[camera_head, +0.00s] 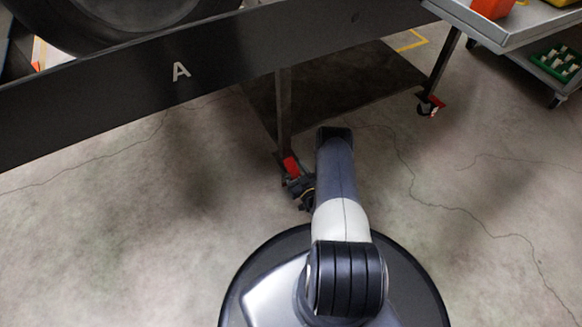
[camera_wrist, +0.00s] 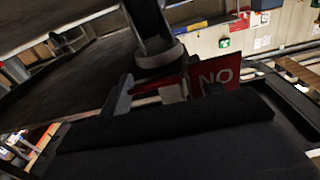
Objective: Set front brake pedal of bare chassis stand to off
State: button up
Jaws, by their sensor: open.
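The stand marked A (camera_head: 180,95) has a dark leg ending in a caster with a red brake pedal (camera_head: 291,166). In the wrist view, the red pedal (camera_wrist: 218,77) shows light letters that read "NO" in this picture, which looks upside down. The caster's dark round part (camera_wrist: 160,58) and grey leg stand just behind it. My gripper (camera_head: 303,194) is low beside this caster, partly hidden by my arm. In the wrist view, my open gripper (camera_wrist: 157,90) has its fingers close to the caster and pedal. Whether they touch the pedal is unclear.
Another leg at the right has a caster with its own red pedal (camera_head: 437,101). A grey cart (camera_head: 520,30) stands at the upper right, with a green tray (camera_head: 562,62) below. The concrete floor at left and right is clear.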

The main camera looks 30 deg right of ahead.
jog(key=shift+c, duration=0.5)
grip_shut()
jog(key=shift+r, duration=0.1)
jog(key=r+g+p, duration=0.1)
jog(key=g+p, duration=0.1)
jog(key=shift+s+r+p, duration=0.15)
jog(key=shift+p, duration=0.2)
jog(key=shift+r+g+p, duration=0.3)
jog(key=shift+g+p, duration=0.25)
jog(key=shift+g, duration=0.35)
jog(key=shift+r+g+p, duration=0.25)
jog(key=shift+g+p, duration=0.3)
jog(key=shift+g, duration=0.35)
